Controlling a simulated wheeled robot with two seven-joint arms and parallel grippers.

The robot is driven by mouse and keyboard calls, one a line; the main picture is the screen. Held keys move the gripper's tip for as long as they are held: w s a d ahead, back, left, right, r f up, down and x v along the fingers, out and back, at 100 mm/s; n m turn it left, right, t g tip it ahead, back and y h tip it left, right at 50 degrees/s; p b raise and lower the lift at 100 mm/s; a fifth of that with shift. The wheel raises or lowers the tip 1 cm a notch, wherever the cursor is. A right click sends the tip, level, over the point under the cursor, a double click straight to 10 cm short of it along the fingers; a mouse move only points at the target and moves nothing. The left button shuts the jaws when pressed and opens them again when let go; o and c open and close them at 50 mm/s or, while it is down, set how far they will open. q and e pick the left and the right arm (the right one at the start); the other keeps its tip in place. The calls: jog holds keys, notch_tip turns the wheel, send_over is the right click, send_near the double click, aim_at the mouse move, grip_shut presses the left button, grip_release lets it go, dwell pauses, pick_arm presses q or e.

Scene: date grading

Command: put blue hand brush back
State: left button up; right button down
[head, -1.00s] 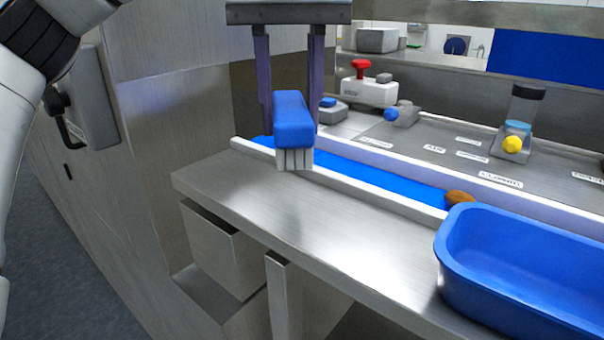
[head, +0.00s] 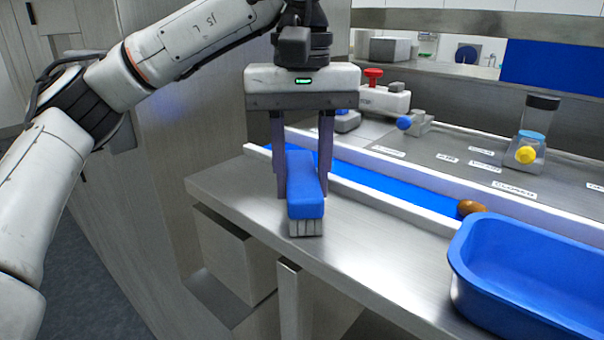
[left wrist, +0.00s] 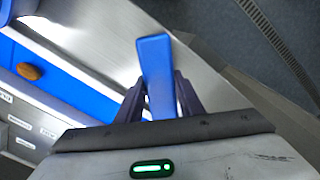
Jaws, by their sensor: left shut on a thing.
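The blue hand brush (head: 305,186) has a blue block back and pale bristles pointing down. My left gripper (head: 303,192) is shut on it, with one finger on each side. The brush is at the near left part of the steel counter (head: 245,195), bristles at or just above its surface; I cannot tell if they touch. In the left wrist view the brush (left wrist: 156,70) sticks out between the fingers (left wrist: 158,100). My right gripper is in neither view.
A blue tub (head: 470,285) stands at the right on the counter. A blue belt channel with white rails (head: 400,208) runs behind the brush, with a brown date (head: 471,207) at its right. Bare counter lies between brush and tub.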

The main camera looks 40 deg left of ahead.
aim_at(302, 172)
pick_arm(q)
jog(key=shift+f, duration=0.15)
jog(key=o, duration=1)
jog(key=shift+c, duration=0.2)
notch_tip(302, 172, up, 12)
